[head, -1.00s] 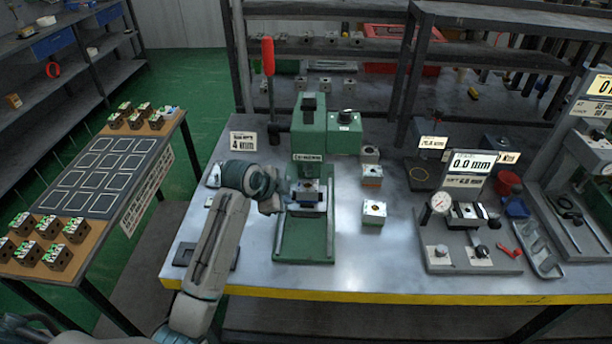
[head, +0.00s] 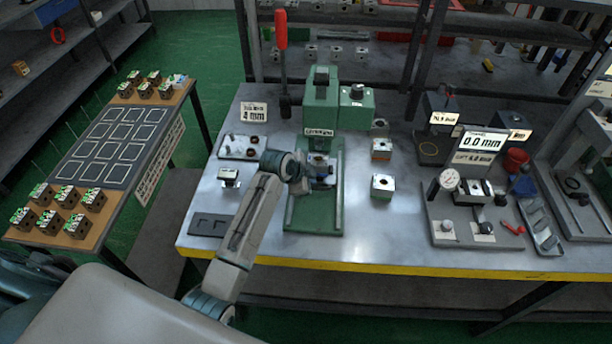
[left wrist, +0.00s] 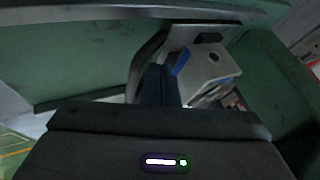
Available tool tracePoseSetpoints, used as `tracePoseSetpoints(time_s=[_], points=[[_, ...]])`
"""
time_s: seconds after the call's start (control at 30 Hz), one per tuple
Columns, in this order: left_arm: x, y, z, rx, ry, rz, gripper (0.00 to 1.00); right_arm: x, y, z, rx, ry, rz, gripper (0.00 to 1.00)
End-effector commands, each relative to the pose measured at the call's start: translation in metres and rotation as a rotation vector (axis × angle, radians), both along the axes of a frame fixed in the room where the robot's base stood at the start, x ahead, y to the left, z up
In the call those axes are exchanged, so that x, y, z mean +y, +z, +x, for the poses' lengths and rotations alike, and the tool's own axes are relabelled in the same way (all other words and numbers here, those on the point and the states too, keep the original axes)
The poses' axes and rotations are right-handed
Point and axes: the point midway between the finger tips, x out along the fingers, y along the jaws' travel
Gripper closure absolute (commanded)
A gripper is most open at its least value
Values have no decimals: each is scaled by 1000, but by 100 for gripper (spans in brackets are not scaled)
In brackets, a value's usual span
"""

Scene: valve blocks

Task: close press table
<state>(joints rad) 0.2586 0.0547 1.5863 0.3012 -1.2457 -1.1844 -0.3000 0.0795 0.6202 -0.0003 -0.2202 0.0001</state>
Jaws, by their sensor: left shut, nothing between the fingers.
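The green press (head: 319,105) stands on the steel bench, with a red-handled lever (head: 282,40) at its upper left. Under its head, a metal block (head: 321,172) sits on the press table above the green base (head: 313,215). In the left wrist view the block (left wrist: 212,62) has a dark round hole and a blue strip at its side. My left gripper (left wrist: 160,82) is shut and empty, its dark fingertips close beside the block; contact cannot be told. In the head view my left wrist is left of the press table and partly hides it. My right gripper is not in view.
A dial gauge fixture (head: 450,181) stands farther right.

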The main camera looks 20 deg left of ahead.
Motion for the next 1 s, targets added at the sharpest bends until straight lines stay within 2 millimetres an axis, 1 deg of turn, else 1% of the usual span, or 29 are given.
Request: tracePoseSetpoints(time_s=[0.37, 0.6, 1.0], points=[[0, -1, 2, 0, 0, 1, 100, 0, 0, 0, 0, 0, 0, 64], [7, -1, 23, 2, 0, 2, 100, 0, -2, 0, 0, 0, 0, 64], [7, 0, 23, 1, -1, 1, 100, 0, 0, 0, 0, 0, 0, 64]])
